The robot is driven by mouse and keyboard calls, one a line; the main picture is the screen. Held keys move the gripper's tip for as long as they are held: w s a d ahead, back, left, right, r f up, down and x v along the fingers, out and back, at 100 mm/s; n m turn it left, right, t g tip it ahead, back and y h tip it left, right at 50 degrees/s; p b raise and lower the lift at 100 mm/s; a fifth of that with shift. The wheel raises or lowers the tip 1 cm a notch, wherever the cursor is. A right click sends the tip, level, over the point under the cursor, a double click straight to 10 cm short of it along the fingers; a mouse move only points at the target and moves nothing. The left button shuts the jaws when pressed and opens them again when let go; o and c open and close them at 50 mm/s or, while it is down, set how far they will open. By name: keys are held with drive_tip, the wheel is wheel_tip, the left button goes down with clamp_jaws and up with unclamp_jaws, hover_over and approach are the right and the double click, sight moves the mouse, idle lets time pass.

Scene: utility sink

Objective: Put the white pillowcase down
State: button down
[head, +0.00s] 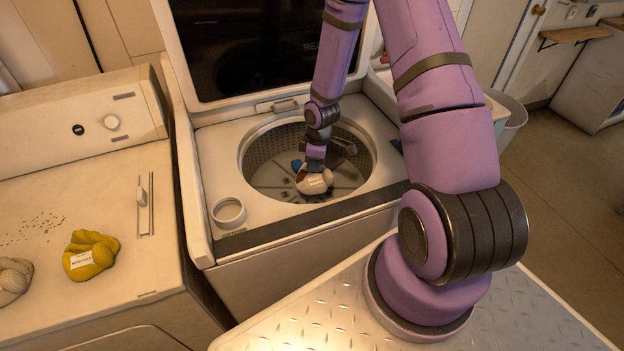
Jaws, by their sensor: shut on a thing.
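The white pillowcase (314,184) is a small bunched bundle with a label on it. It is inside the round drum opening of the open-topped washing machine (262,216). My gripper (313,168) reaches down into the drum opening and is shut on the pillowcase. The fingertips are small and partly hidden by the cloth. I cannot tell whether the pillowcase touches the drum floor (265,178).
Dark and blue pieces (297,165) show in the drum beside my gripper. The raised lid (262,45) stands behind the opening. A yellow bundle (90,254) and a pale bundle (13,278) lie on the left machine's top (110,200). A round cap (229,212) sits near the drum rim.

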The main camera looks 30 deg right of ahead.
sight(314, 176)
drive_tip(key=shift+f, duration=3.1)
drive_tip(key=c, duration=0.9)
unclamp_jaws()
drive_tip(key=shift+f, duration=0.1)
